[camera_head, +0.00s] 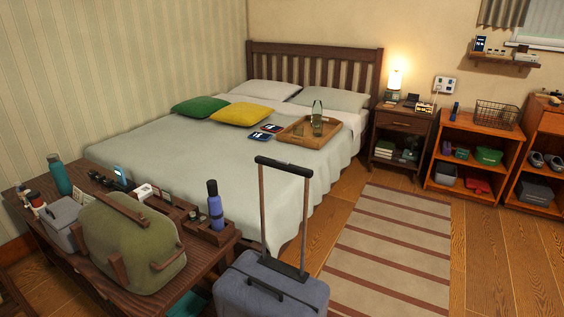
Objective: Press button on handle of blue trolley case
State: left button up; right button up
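The blue trolley case (272,291) stands upright on the floor at the bottom middle of the head view, its lower part cut off by the frame edge. Its telescopic handle is raised: two brown rods rise to a dark crossbar grip (284,166). A button on the grip is too small to make out. A dark carry handle (266,287) lies on the case's top. Neither of my grippers is in view.
A wooden bench (222,236) with a green bag (130,243) and bottles is left of the case. The bed (215,160) is behind it. A striped rug (392,250) lies on open floor to the right. Shelves (466,160) line the far wall.

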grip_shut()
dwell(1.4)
